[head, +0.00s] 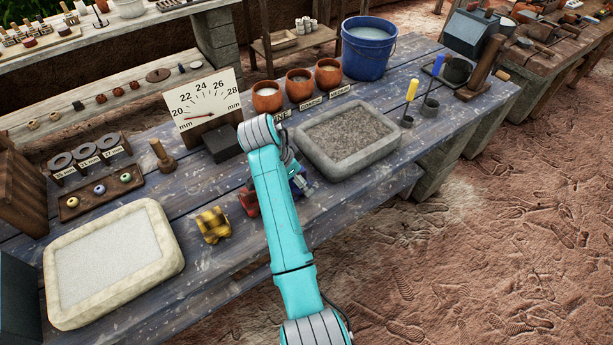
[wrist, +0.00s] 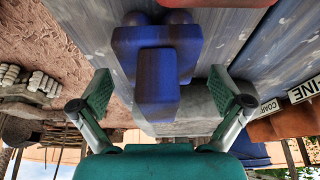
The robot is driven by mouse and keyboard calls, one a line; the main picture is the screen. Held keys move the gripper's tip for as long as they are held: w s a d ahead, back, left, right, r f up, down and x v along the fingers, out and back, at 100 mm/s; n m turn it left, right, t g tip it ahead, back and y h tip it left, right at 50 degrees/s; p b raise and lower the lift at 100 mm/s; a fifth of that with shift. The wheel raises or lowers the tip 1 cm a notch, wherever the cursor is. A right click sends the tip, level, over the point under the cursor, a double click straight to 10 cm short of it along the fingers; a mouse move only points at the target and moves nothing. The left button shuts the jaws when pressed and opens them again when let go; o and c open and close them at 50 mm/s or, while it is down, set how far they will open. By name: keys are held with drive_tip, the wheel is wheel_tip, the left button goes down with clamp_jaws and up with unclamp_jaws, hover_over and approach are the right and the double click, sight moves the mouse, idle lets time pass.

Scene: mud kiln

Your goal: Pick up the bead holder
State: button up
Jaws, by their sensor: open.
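A blue blocky object, which I take to be the bead holder (wrist: 158,85), lies on the table straight ahead of my gripper in the wrist view. It has a narrower block facing me and two rounded parts at its far end. My gripper (wrist: 163,88) is open, one green-padded finger on each side of the blue object, with gaps on both sides. I cannot tell whether it reaches between the pads. In the head view the blue object (head: 302,184) shows only partly beside my teal arm, which hides most of my gripper.
A pale tray (head: 68,312), dial gauge (head: 207,105) and clay pots (head: 267,98) stand around. Bare planks lie at front right.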

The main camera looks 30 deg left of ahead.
drive_tip(key=c, duration=1.4)
wheel_tip(320, 180, up, 10)
drive_tip(key=shift+r, duration=0.1)
